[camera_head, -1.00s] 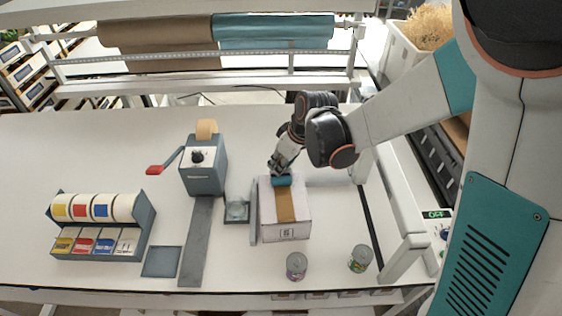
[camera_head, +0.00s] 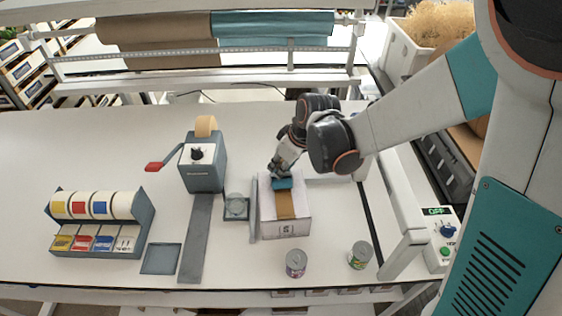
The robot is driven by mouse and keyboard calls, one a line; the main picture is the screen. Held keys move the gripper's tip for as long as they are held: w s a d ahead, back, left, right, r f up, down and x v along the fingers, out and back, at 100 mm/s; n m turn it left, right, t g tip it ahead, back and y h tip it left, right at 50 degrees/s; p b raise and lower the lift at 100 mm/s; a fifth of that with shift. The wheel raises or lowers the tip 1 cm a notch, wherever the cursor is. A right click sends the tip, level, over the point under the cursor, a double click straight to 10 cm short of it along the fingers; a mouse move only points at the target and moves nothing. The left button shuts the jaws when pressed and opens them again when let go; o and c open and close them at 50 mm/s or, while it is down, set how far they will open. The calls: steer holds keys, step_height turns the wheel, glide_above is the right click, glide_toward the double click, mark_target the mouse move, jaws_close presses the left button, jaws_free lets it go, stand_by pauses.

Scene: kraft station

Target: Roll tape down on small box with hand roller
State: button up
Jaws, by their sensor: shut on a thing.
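The small white box (camera_head: 297,221) stands upright on the table. A strip of brown tape (camera_head: 285,204) runs along the middle of its top and folds down its near face. My gripper (camera_head: 279,174) is shut on the hand roller, whose teal cylinder (camera_head: 282,184) lies over the tape toward the far part of the box top. It seems to touch the tape, but I cannot be sure of contact. The roller's handle is mostly hidden by my gripper's fingers.
A grey upright plate (camera_head: 254,210) stands against the box's left side. A tape dispenser (camera_head: 203,165) and a label rack (camera_head: 100,224) stand further left. Two cans (camera_head: 296,263) (camera_head: 360,255) stand in front. A white frame (camera_head: 398,215) is at the right.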

steer(key=shift+s, duration=0.15)
steer(key=shift+s, duration=0.95)
steer(key=shift+s, duration=0.15)
steer(key=shift+s+d, duration=0.1)
steer(key=shift+s, duration=0.85)
steer(key=shift+s, duration=0.1)
steer(key=shift+s+r, duration=0.1)
steer(key=shift+s, duration=0.95)
steer(key=shift+s, duration=0.1)
steer(key=shift+s+d, duration=0.1)
steer(key=shift+s, duration=1.95)
